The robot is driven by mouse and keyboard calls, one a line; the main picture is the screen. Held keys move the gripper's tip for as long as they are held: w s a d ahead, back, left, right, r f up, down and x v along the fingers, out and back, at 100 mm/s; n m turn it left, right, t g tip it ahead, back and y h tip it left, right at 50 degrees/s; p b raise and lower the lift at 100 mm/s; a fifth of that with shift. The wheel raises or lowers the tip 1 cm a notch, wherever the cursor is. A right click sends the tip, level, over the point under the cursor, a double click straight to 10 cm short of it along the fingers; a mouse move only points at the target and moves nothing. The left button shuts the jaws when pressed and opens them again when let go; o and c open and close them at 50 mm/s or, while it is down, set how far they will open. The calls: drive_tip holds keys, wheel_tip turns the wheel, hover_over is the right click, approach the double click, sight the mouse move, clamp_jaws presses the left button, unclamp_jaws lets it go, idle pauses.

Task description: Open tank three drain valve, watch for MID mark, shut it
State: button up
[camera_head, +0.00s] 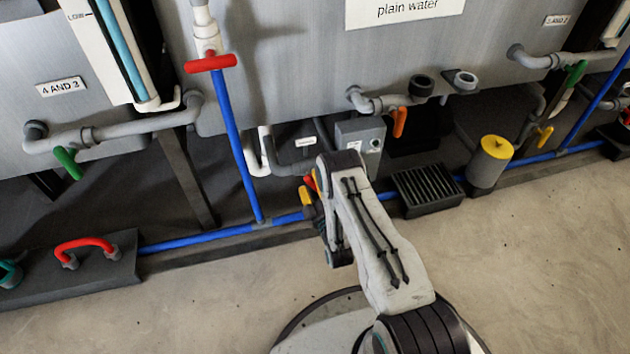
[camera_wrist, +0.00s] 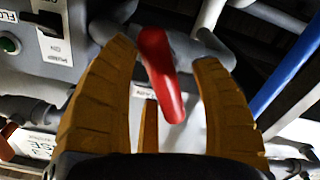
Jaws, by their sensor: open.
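My gripper (camera_head: 308,200) is low in front of the pipework under the grey tank with the "plain water" sign (camera_head: 405,8). In the wrist view its orange-brown fingers (camera_wrist: 163,60) are spread open. A red lever handle (camera_wrist: 162,80) lies between them, slightly tilted, with gaps visible on both sides. In the head view only a bit of red shows beside the gripper; my arm hides the rest. A sight gauge (camera_head: 122,45) with a blue column stands at upper left, with a LOW mark (camera_head: 77,15). No MID mark is in view.
A grey control box (camera_head: 360,140) stands close behind my arm. An orange valve handle (camera_head: 400,122) is right of it, above a black grate (camera_head: 428,188). A blue pipe (camera_head: 205,238) runs along the floor edge. A yellow-topped canister (camera_head: 491,160) stands right. The front floor is clear.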

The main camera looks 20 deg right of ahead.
drive_tip(key=shift+c, duration=0.3)
clamp_jaws()
idle(0.3)
drive_tip(key=shift+r+p, duration=0.1)
drive_tip(key=shift+p, duration=0.3)
drive_tip(key=shift+a+r+n+p, duration=0.1)
drive_tip(key=shift+r+n+p, duration=0.1)
drive_tip(key=shift+n+p, duration=1)
drive_tip(key=n+p, duration=0.3)
drive_tip(key=p, duration=0.1)
drive_tip(key=shift+n, duration=0.3)
drive_tip(key=n+p, duration=0.1)
drive_tip(key=n, duration=0.2)
drive_tip(key=shift+a+f+p, duration=0.1)
drive_tip(key=shift+a+p, duration=0.05)
drive_tip(key=shift+p, duration=0.25)
drive_tip(key=shift+n, duration=1.4)
